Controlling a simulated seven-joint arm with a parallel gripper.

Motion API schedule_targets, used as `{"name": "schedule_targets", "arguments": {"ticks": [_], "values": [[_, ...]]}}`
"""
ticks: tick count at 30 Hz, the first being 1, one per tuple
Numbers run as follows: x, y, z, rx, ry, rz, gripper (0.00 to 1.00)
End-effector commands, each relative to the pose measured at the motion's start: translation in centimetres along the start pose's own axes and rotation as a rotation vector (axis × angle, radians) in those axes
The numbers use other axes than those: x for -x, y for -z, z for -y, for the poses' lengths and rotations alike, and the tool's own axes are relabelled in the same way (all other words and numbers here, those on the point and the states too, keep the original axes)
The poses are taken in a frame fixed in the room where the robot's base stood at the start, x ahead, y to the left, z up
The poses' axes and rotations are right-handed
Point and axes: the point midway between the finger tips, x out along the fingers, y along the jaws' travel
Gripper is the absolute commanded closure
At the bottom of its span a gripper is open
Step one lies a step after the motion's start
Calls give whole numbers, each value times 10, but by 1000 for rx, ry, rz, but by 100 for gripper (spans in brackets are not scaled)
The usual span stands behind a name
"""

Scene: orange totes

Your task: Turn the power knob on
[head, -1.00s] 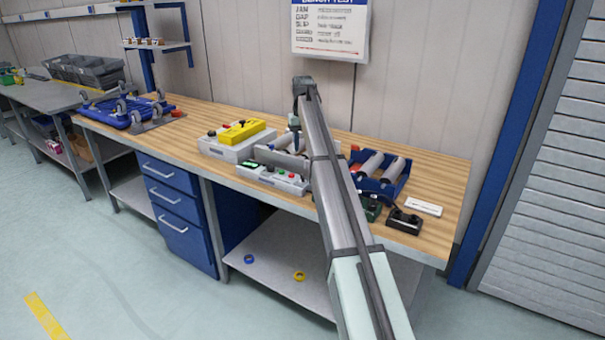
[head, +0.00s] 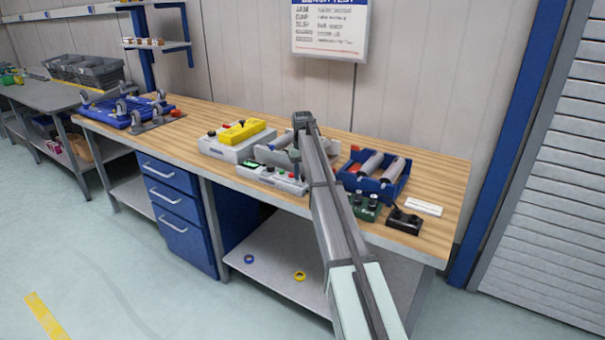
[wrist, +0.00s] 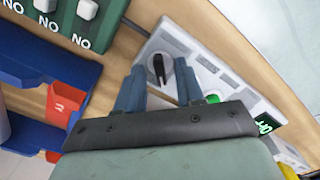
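A white control box (head: 262,177) stands near the front edge of the wooden bench; it also shows in the wrist view (wrist: 240,82). At its left end in the wrist view is a black knob (wrist: 157,68) with a pale pointer mark on a round light base. My gripper (wrist: 160,68) is open, its two blue-grey fingers on either side of the knob in the picture. Whether they touch it, I cannot tell. A green button (wrist: 212,98) is partly covered by the right finger and gripper body. In the head view my arm hides the fingers and knob.
A green box with switches (head: 366,204), a black box (head: 404,221) and a blue tote with rollers (head: 390,189) are right of my arm. A grey box with a yellow top (head: 240,131) stands behind left.

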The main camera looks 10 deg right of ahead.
Motion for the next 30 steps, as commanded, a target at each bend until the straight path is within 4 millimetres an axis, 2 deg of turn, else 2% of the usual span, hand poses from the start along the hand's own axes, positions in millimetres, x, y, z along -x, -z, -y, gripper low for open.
{"name": "schedule_targets", "arguments": {"ticks": [6,17,30], "values": [[0,0,0,0,0,0,65],[0,0,0,0,0,0,99],[0,0,0,-21,0,1,100]]}}
